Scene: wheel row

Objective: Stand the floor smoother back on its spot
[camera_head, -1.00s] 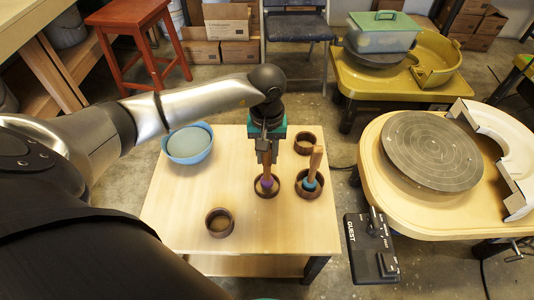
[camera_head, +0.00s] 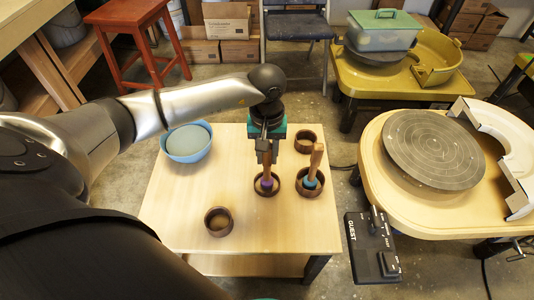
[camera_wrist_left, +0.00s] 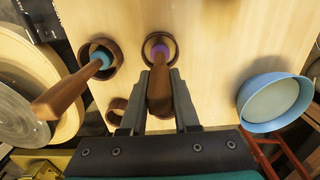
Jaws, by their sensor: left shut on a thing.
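My left gripper (camera_head: 264,156) is over the middle of the small wooden table and is shut on the brown wooden handle of a tool with a purple collar (camera_head: 266,183). I take this tool to be the floor smoother; its handle shows between the fingers in the left wrist view (camera_wrist_left: 160,92). The tool is about upright, its lower end inside a round brown holder (camera_head: 267,195). I cannot tell whether it touches the bottom. A second wooden-handled tool with a blue collar (camera_head: 315,163) leans in the holder to the right (camera_head: 311,194). My right gripper is not in view.
An empty brown holder (camera_head: 219,221) stands near the table's front, another (camera_head: 305,141) at the back right. A blue bowl (camera_head: 188,155) with a pale content is at the back left. A round grey wheel (camera_head: 433,150) stands to the right. The table's front right is bare.

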